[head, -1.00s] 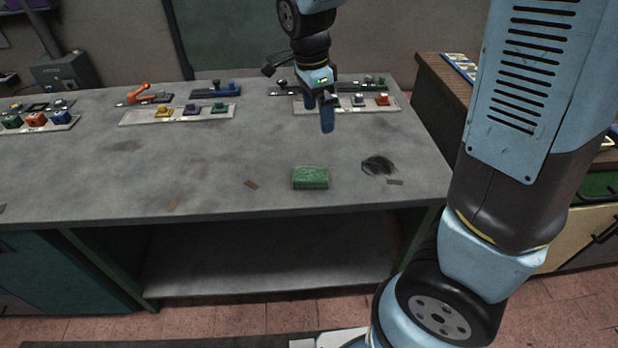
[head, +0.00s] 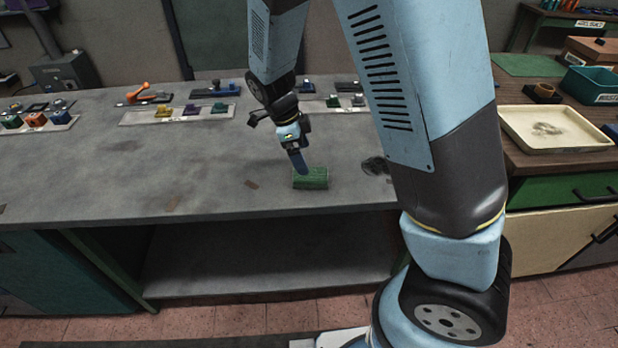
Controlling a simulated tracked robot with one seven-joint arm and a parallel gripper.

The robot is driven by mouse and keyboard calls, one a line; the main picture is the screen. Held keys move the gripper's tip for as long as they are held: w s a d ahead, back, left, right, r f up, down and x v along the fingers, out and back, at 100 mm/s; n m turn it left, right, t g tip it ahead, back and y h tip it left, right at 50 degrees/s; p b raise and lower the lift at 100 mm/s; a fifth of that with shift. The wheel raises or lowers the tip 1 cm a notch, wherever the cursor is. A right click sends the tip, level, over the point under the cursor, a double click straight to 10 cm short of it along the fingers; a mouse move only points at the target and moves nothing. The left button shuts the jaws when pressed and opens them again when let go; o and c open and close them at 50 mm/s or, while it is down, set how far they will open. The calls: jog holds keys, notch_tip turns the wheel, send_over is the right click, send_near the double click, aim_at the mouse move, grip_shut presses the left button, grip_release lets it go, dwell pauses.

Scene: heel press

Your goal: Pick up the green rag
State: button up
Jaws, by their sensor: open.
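The green rag (head: 313,180) is a small block-shaped green bundle lying on the grey workbench (head: 110,185) near its front edge. My gripper (head: 301,168) is open and points down, with its fingers at the rag's upper left side. One finger overlaps the rag in the picture. I cannot tell whether the fingers touch it or are just above or behind it.
A dark wiry tangle (head: 375,166) lies right of the rag, partly hidden by my arm. Trays of coloured blocks (head: 180,113) line the bench's back. A cream tray (head: 556,128) stands on the wooden counter at right. The bench's left middle is clear.

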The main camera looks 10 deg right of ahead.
aim_at(311, 173)
jog(key=shift+s+x, duration=0.2)
jog(key=shift+x, duration=1.4)
jog(key=shift+s+x, duration=0.2)
jog(key=shift+x, duration=1.45)
jog(key=shift+a, duration=0.1)
jog(key=c, duration=1.1)
jog(key=shift+r, duration=0.1)
jog(key=shift+r, duration=0.55)
jog(key=shift+s+a+r, duration=0.5)
jog(key=shift+s+r, duration=1.45)
jog(key=shift+s, duration=0.35)
jog(key=shift+s+a+r, duration=0.5)
jog(key=shift+s+r, duration=1.5)
jog(key=shift+s, duration=0.25)
jog(key=shift+s+a+r, duration=0.5)
jog(key=shift+s+r, duration=1.45)
jog(key=shift+s, duration=0.35)
